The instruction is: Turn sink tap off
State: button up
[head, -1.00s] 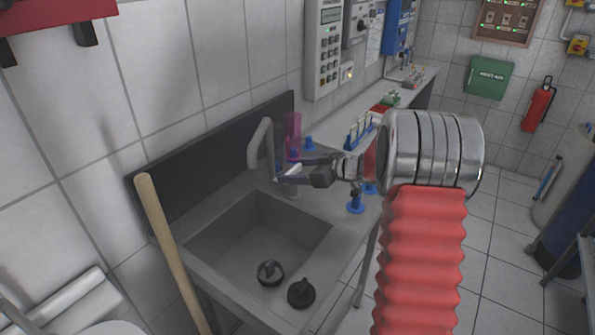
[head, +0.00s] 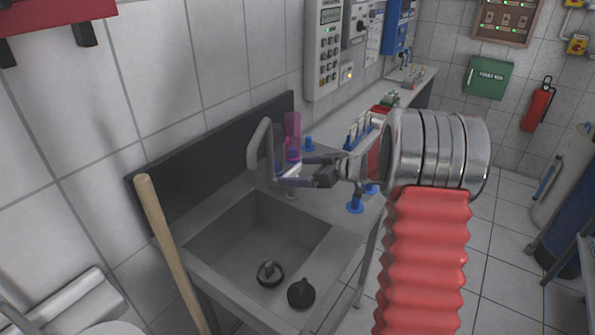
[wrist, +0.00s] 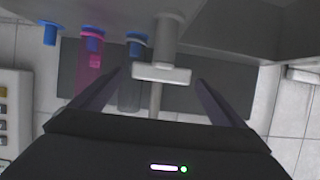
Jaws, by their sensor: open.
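The grey sink tap (head: 261,148) stands behind the sink, its curved spout over the basin. A pale handle (head: 292,171) shows at its base, partly hidden by my gripper. In the wrist view the tap's pale crossbar (wrist: 162,74) lies between my fingertips, with gaps on both sides. My gripper (head: 287,168) is open beside the tap's base; its two dark fingers also show in the wrist view (wrist: 159,80). I cannot tell the handle's on or off position, and no water stream is visible.
A pink cylinder (head: 292,135) and blue-based pieces (head: 355,203) stand on the counter close to my gripper. A wooden pole (head: 165,240) leans at the sink's front left.

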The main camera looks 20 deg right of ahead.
jog(key=v, duration=1.2)
jog(key=shift+s+d, duration=0.25)
